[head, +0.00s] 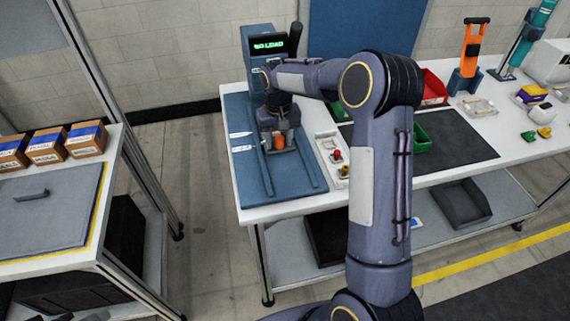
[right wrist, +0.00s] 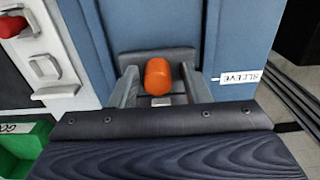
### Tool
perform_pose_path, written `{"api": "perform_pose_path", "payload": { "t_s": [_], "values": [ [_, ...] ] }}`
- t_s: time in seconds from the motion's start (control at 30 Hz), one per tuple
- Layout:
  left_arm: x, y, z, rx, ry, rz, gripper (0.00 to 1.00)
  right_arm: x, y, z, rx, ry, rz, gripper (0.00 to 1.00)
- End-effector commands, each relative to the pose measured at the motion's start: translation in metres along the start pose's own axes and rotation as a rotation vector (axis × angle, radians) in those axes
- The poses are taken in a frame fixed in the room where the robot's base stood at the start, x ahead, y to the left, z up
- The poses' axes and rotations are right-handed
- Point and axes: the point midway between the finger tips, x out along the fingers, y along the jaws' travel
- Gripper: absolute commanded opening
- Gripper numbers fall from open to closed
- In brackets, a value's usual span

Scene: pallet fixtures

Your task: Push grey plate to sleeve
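The grey plate (right wrist: 160,60) lies on the blue fixture board (head: 262,185) between its rails, and an orange cylinder (head: 279,142) stands at it. My right gripper (head: 279,138) is low over the board at the plate. In the right wrist view, its two fingers sit apart on either side of the orange cylinder (right wrist: 158,76), with gaps between. The fingertips reach the plate's near edge; contact is not clear. A white SLEEVE label (right wrist: 252,78) lies beside the rail. In the head view, the gripper partly hides the plate. My left gripper is out of view.
A screen post (head: 269,45) stands at the board's far end. A white tray (head: 331,158) with small parts lies right of the board. Green bins (head: 420,138) and a red bin (head: 433,88) stand farther right. Boxes (head: 47,146) sit on the left table.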

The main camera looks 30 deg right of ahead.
Motion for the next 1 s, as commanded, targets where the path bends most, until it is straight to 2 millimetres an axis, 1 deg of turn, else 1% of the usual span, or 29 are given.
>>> {"api": "perform_pose_path", "payload": {
  "t_s": [0.03, 0.47, 0.67, 1.0],
  "values": [
    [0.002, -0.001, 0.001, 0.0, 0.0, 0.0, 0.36, 0.016, 0.002, 0.007, 0.0, -0.032, 0.007, 0.44],
    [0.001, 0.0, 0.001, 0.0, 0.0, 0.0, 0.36, 0.014, 0.004, 0.007, 0.002, -0.033, 0.011, 0.44],
    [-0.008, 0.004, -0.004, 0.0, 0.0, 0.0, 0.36, 0.001, 0.004, 0.007, 0.002, -0.033, 0.013, 0.44],
    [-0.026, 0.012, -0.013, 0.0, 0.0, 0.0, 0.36, -0.032, 0.002, 0.005, -0.001, -0.025, 0.01, 0.44]
  ]
}}
